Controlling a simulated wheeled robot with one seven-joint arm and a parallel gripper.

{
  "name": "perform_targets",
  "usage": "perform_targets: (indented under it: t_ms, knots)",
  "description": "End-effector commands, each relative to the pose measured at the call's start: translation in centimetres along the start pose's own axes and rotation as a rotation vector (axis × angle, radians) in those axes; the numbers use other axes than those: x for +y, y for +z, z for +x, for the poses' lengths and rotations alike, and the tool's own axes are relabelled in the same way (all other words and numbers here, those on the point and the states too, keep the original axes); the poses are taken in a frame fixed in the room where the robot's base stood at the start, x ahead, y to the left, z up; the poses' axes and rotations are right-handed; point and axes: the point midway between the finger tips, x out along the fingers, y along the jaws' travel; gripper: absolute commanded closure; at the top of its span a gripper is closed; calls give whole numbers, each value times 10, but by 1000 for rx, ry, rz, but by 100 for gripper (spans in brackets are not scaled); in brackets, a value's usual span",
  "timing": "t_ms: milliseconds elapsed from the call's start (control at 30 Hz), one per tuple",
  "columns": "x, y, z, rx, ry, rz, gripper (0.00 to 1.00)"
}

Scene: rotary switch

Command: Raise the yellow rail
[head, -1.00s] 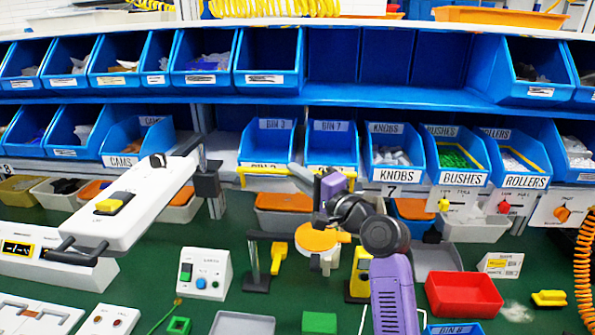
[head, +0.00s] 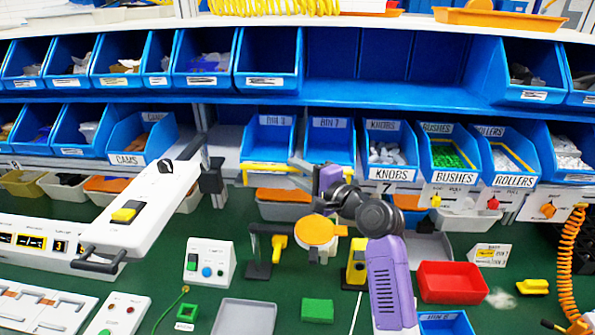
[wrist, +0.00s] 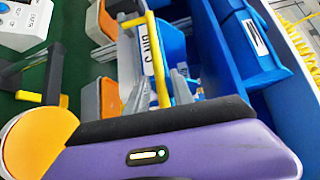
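The yellow rail (head: 266,168) is a thin bar across the front of the lower middle blue bins. It also shows in the wrist view (wrist: 158,62), running past the BIN 3 label. My gripper (head: 302,170) is at the rail, with its grey fingers near the rail's middle. In the wrist view my gripper (wrist: 158,90) looks open, with one finger on each side of the rail. I cannot tell whether either finger touches it. My purple arm hides part of the rail's right side in the head view.
A white device with a yellow switch (head: 128,212) projects at the left. A red tray (head: 458,282) lies to the right of my arm.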

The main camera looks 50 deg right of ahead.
Motion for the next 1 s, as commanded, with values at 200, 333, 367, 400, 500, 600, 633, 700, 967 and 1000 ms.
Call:
perform_targets:
  t_ms: [200,333,367,400,500,600,633,700,967,1000]
  knots:
    - [0,0,0,0,0,0,65]
    - [0,0,-1,0,-1,-1,65]
    - [0,0,-3,1,-1,-1,65]
    - [1,0,-6,1,-1,-1,65]
    - [2,-1,-18,1,0,-2,65]
    - [3,-1,-35,3,0,-3,65]
    - [2,-1,-40,3,0,-2,65]
    - [2,-1,-51,2,0,-2,65]
    - [1,0,-76,1,0,-1,65]
    - [1,0,-78,0,0,-1,65]
